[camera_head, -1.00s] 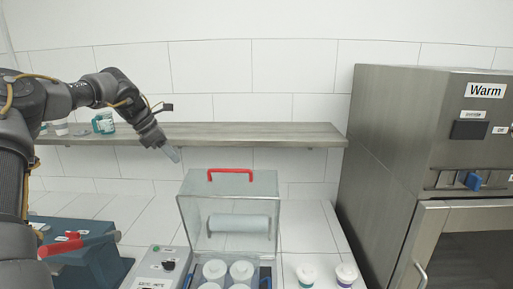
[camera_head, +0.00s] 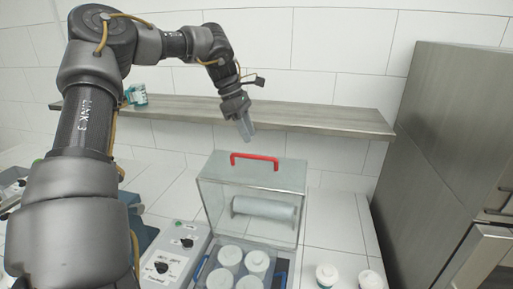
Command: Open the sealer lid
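The sealer lid (camera_head: 222,194) is a clear box-like cover with a red handle (camera_head: 254,157) along its top edge. It stands raised behind the sealer base, and a pale roller (camera_head: 264,210) shows through it. Several white-lidded cups (camera_head: 229,257) sit in the base in front of it. My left gripper (camera_head: 247,131) hangs above and behind the red handle, pointing down, apart from it. Its fingers look close together, but their opening is too small to judge. My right gripper is out of view.
A control box (camera_head: 175,250) with black knobs stands left of the base. Two lidded jars (camera_head: 327,275) stand to its right. A wooden shelf (camera_head: 310,116) runs behind, holding a teal cup (camera_head: 139,95). A tall steel cabinet (camera_head: 440,140) bounds the right side.

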